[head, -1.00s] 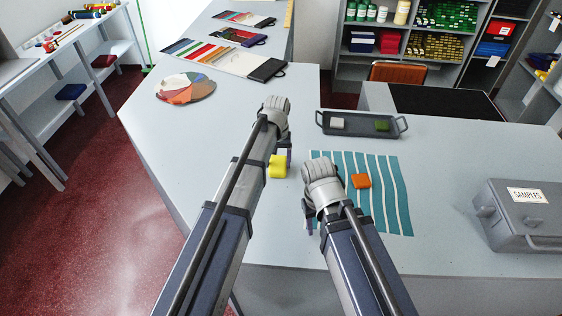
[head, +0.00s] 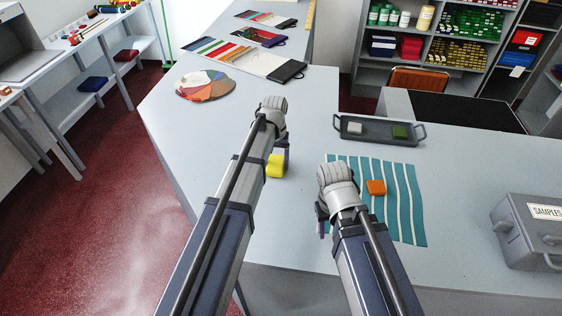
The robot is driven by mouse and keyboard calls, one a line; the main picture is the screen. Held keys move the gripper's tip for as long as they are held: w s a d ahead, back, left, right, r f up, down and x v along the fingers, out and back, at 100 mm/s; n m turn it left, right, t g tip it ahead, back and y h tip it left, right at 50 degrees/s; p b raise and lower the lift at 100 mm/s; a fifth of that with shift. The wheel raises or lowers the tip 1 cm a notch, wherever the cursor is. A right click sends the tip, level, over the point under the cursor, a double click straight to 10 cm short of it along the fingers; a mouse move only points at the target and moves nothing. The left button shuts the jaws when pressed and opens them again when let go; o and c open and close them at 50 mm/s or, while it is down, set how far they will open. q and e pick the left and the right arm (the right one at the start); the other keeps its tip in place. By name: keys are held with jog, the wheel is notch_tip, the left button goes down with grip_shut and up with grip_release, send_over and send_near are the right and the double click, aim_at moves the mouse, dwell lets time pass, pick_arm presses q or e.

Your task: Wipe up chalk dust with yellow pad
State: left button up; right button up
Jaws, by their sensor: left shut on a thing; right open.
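The yellow pad (head: 275,167) is at the counter's middle, partly hidden behind my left arm. My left gripper (head: 281,158) is shut on it; the fingers are mostly hidden by the wrist. I cannot tell whether the pad touches the counter. My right gripper (head: 322,218) is open and empty beside the left edge of a teal and white striped cloth (head: 408,215). An orange pad (head: 376,187) lies on that cloth. I cannot make out chalk dust on the grey counter (head: 200,135); my arms hide part of the surface.
A dark tray (head: 379,140) with a whitish pad (head: 354,128) and a green pad (head: 400,132) stands behind the cloth. A grey samples box (head: 530,230) is at the right. A colour fan (head: 205,86) and swatch cards (head: 240,58) lie at the back left. The counter's left part is clear.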

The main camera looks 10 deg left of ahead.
pick_arm(q)
jog(key=shift+a, duration=0.7)
jog(key=shift+r, duration=0.1)
notch_tip(320, 180, up, 6)
jog(key=p, duration=0.6)
pick_arm(e)
notch_tip(320, 180, up, 6)
pick_arm(q)
notch_tip(320, 180, up, 3)
jog(key=p, duration=0.3)
pick_arm(e)
notch_tip(320, 180, up, 3)
